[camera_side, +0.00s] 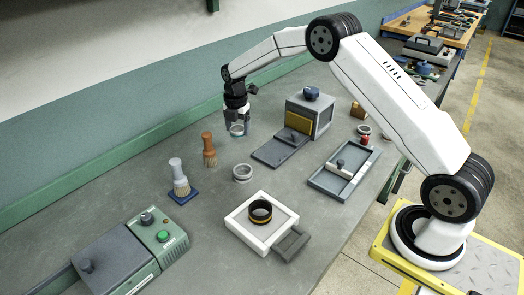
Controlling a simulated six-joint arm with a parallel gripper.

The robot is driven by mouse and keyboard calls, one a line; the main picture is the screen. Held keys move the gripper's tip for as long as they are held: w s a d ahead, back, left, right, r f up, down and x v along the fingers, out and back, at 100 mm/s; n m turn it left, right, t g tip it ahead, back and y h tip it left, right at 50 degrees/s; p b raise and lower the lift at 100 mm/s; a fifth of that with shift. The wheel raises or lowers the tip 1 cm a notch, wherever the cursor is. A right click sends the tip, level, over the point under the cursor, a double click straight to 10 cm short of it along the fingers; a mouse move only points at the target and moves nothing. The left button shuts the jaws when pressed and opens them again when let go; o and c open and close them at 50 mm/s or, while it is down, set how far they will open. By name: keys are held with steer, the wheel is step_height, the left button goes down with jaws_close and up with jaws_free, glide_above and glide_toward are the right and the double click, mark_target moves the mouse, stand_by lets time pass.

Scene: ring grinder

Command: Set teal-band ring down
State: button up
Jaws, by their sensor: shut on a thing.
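My gripper (237,122) points down near the back of the bench, left of the grey box. It is shut on a small ring with a teal band (237,130). The ring is at the fingertips, low over the bench top. I cannot tell whether it touches the surface.
A brown-handled brush (208,150) stands just left of the gripper, and a white-handled brush (178,177) stands on a blue pad. A plain ring (242,173) lies in front. A grey box (311,116) with a slab is at right. A white tray (247,233) holds a black ring (260,211).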

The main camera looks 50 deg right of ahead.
mark_target(233, 148)
steer(key=shift+w+d+f, duration=0.15)
steer(key=shift+w+f, duration=1.15)
steer(key=shift+f, duration=0.2)
steer(key=shift+w+f, duration=0.2)
steer(key=shift+f, duration=1.55)
steer(key=shift+f, duration=0.2)
steer(key=o, duration=1.2)
steer(key=shift+r, duration=0.15)
